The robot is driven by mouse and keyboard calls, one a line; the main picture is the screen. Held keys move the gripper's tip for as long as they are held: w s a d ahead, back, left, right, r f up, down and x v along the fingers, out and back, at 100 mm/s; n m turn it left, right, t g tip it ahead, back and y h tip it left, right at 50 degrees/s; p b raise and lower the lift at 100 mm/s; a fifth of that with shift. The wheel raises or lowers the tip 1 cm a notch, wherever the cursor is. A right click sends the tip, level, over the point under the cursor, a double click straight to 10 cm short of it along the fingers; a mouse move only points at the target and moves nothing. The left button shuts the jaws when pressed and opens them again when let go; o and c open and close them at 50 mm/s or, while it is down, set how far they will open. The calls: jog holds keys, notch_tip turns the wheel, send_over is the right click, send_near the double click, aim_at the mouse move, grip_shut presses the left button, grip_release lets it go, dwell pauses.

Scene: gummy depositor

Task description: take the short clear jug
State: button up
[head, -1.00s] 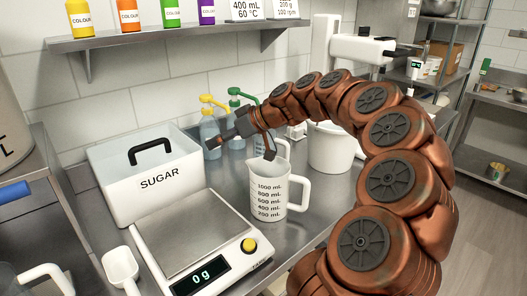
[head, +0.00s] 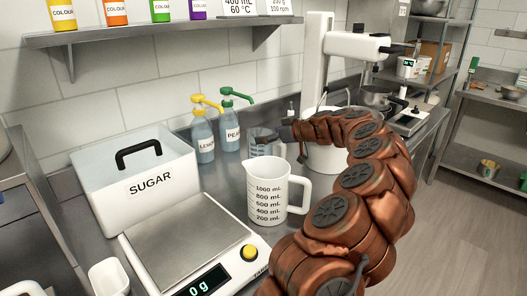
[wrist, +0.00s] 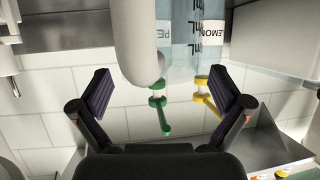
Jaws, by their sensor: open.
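The short clear jug (head: 262,138) stands on the counter behind the tall white measuring jug (head: 267,190), which hides its lower part. My gripper (head: 294,146) is open just right of the clear jug, on its handle side. In the wrist view the picture is upside down, and my open gripper (wrist: 160,112) has its two dark pads spread wide. A pale rounded bar, which looks like the jug's handle (wrist: 138,45), lies between the pads. Part of the clear wall with mL marks (wrist: 187,40) shows beside it. I cannot tell whether anything touches.
Lemon (head: 203,135) and pear (head: 230,130) pump bottles stand behind the jug to the left. The sugar bin (head: 135,180) and scale (head: 190,240) are at the left front. A white bucket (head: 325,155) stands close on the right, partly behind my arm. A shelf (head: 150,36) hangs above.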

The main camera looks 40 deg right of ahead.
aim_at(260, 135)
jog(key=shift+p+x, duration=0.35)
jog(key=shift+x, duration=1.45)
jog(key=shift+r, duration=0.1)
jog(key=c, duration=1.2)
jog(key=shift+c, duration=0.2)
jog(key=s+a+r+b, duration=0.1)
jog(key=s+r+b, duration=0.1)
jog(key=s, duration=0.6)
jog(key=s+a+r+b, duration=0.1)
jog(key=s+r+b, duration=0.1)
jog(key=s, duration=0.5)
jog(key=shift+s+a+r, duration=0.15)
jog(key=shift+s+r, duration=0.25)
jog(key=shift+r, duration=0.1)
